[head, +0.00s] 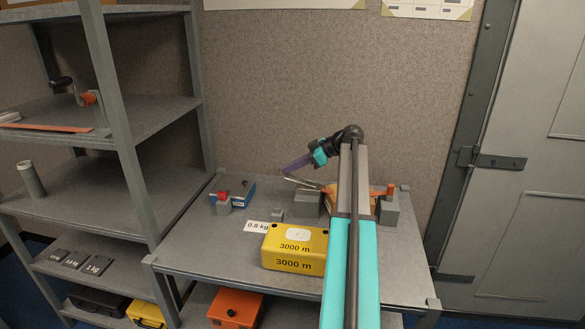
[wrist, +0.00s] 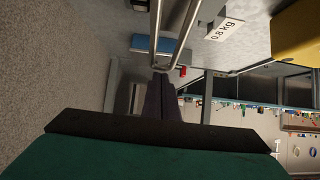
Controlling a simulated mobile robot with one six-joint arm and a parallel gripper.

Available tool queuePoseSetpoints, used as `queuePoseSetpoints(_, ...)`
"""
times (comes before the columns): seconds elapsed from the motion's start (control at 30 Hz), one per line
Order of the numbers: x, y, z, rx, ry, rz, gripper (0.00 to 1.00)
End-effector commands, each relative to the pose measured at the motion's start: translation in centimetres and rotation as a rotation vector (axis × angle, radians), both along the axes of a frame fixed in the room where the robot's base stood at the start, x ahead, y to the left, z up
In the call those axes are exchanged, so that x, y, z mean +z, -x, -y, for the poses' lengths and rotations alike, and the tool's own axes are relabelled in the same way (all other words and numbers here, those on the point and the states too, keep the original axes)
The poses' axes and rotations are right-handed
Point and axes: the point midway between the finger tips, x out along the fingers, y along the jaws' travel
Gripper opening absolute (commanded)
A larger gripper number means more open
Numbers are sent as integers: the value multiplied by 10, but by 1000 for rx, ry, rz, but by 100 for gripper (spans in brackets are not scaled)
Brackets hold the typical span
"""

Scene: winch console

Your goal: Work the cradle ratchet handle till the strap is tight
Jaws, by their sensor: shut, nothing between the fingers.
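The ratchet handle (head: 303,184) is a bare metal bar loop. It slants out to the left from the cradle, its free end raised. In the wrist view the handle's two rods (wrist: 187,30) meet close to my fingertips. My gripper (head: 286,170) has purple fingers, shut and empty, just above the handle's free end; the wrist view shows the fingertips (wrist: 160,75) too. I cannot tell whether they touch the handle. The cradle's grey blocks (head: 307,204) stand at the table's back. An orange strap (head: 330,188) shows between them, mostly hidden by my arm.
A yellow box (head: 294,265) marked 3000 m stands in front of the cradle. A blue vise-like piece with red (head: 224,196) and a 0.8 kg label (head: 256,226) are to its left. Shelving (head: 130,180) rises at the left; a wall closes the back.

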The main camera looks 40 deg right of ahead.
Motion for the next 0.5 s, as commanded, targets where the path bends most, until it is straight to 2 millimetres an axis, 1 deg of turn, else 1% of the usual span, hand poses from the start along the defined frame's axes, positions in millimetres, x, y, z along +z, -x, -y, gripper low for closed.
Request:
queuePoseSetpoints(0.17,11,-1,0,1,0,0,0)
queuePoseSetpoints(0.27,22,-1,-1,4,0,0,0)
queuePoseSetpoints(0.4,42,-1,1,5,1,1,0)
queuePoseSetpoints(0.47,44,6,7,1,1,1,0)
queuePoseSetpoints(0.5,49,10,10,1,1,1,0)
